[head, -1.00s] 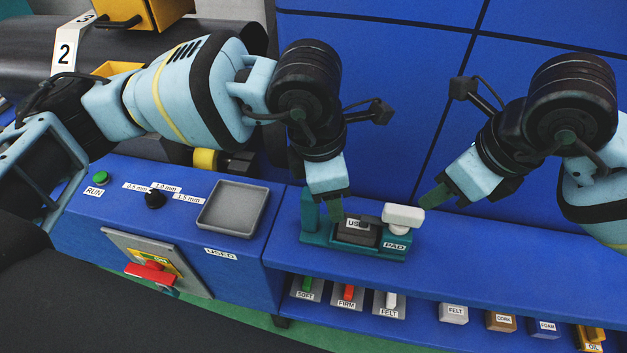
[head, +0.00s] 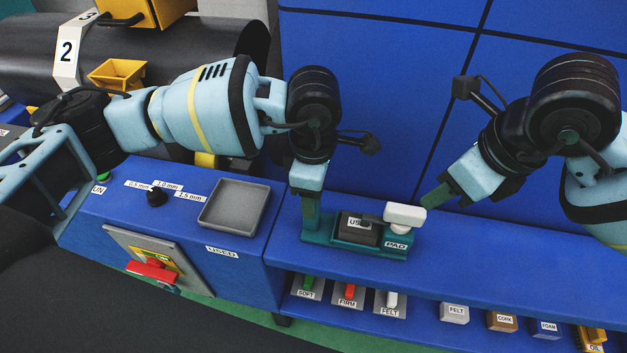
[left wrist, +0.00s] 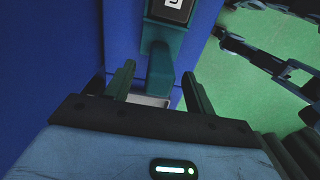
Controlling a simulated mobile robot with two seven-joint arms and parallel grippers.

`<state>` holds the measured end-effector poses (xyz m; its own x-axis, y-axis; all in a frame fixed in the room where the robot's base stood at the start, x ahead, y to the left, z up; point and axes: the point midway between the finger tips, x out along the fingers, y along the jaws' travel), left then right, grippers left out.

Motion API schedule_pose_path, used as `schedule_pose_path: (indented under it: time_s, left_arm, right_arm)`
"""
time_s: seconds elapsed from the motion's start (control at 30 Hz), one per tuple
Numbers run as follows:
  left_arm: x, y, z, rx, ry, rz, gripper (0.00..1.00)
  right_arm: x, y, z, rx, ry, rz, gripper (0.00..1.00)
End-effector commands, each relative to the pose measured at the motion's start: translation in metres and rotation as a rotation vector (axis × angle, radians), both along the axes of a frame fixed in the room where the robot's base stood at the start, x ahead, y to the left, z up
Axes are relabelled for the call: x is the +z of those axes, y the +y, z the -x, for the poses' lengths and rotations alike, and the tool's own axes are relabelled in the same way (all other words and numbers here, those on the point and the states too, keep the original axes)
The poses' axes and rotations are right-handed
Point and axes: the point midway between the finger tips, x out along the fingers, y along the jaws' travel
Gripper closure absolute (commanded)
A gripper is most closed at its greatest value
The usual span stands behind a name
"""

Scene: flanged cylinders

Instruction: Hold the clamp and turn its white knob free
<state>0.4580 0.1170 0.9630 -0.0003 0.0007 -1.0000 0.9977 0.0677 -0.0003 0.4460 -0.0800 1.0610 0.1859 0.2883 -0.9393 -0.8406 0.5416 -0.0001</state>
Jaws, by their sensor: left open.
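The teal clamp (head: 318,240) stands on the blue bench, with a dark block labelled "US..." (head: 357,232) in its middle and a "PAD" label at its right end. Its white knob (head: 405,215) sits on top at the right. My left gripper (head: 311,222) is at the clamp's left end, pointing down. In the left wrist view, its open fingers (left wrist: 158,88) stand either side of the clamp's teal end post (left wrist: 161,72), with gaps showing. My right gripper (head: 432,199) is close to the right of the white knob; its fingers overlap, so its opening is unclear.
A grey tray (head: 234,207) lies left of the clamp, near a black dial (head: 156,196) and a red switch handle (head: 152,270). A lower shelf holds labelled pieces such as felt (head: 454,313) and cork (head: 502,321). The bench top right of the clamp is clear.

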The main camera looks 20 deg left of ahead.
Motion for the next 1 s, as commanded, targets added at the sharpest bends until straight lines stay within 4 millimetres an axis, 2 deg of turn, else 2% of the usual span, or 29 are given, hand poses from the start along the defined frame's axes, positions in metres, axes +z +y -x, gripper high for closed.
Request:
schedule_pose_path:
  time_s: [0.1,0.3,0.5,0.73,0.77,1.0]
  left_arm:
    - [-0.019,0.000,0.000,0.000,0.002,-0.001,0.45]
    - [-0.042,0.000,0.000,0.001,0.001,-0.001,0.45]
    - [-0.051,0.000,0.000,0.001,0.000,0.001,0.45]
    - [-0.051,0.000,0.000,0.001,-0.001,0.001,0.45]
    - [-0.051,0.000,0.000,0.001,0.000,0.001,0.47]
    - [-0.051,0.000,0.000,0.001,0.000,0.001,0.78]
  right_arm:
    - [0.000,0.000,0.000,0.000,0.000,0.000,0.64]
    - [0.000,0.000,0.000,0.000,0.000,0.000,0.64]
    - [0.000,0.000,0.000,0.000,0.000,0.000,0.64]
    - [0.000,0.000,0.000,0.000,0.000,0.000,0.64]
    - [0.000,0.000,0.000,0.000,0.000,0.000,0.64]
    - [0.000,0.000,0.000,0.000,0.000,0.000,0.64]
